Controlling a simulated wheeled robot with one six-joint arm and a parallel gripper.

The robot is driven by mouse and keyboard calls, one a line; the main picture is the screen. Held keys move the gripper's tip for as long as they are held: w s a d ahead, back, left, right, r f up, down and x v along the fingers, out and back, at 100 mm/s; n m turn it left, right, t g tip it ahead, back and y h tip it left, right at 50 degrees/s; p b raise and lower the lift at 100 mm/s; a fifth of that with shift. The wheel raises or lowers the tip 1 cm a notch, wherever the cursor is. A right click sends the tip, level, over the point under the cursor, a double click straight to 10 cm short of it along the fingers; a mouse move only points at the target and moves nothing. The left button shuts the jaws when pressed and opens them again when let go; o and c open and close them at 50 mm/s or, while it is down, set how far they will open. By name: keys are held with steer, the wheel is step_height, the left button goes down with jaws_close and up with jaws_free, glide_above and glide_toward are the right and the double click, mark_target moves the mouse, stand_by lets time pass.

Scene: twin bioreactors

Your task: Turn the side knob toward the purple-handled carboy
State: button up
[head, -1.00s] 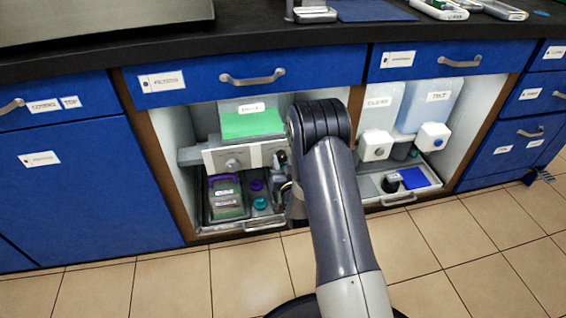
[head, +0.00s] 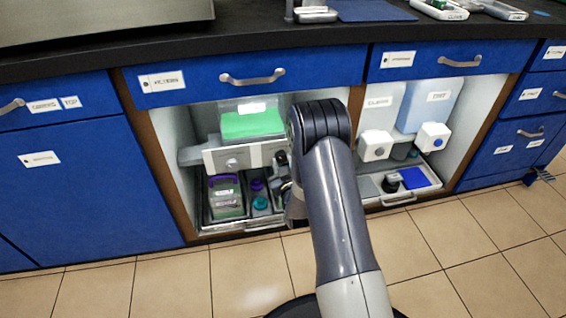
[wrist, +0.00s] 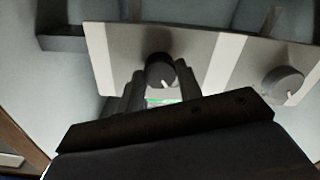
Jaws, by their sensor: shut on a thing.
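My gripper (wrist: 160,92) is closed around a dark round knob (wrist: 160,68) on a grey and white panel. A light mark shows on the knob. In the head view my arm hides the gripper and that knob. The panel (head: 215,158) stands inside the left open bay, and its left knob (head: 232,163) is uncovered. Another knob (wrist: 283,84) sits to the right on the panel in the wrist view, apart from my fingers. A container with a purple top part (head: 223,181), perhaps the purple-handled carboy, stands in the tray below the panel.
A bottle with a teal cap (head: 260,202) stands beside the purple-topped container. A green-fronted vessel (head: 252,124) sits above the panel. The tiled floor in front is clear.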

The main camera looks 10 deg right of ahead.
steer(key=shift+n, duration=1.2)
steer(key=o, duration=1)
steer(key=s+p, duration=0.2)
steer(key=s, duration=0.9)
steer(key=shift+p, duration=0.3)
steer(key=shift+w, duration=0.15)
steer(key=w+b, duration=0.2)
steer(key=w, duration=0.9)
steer(key=shift+b, duration=0.4)
steer(key=shift+s, duration=0.1)
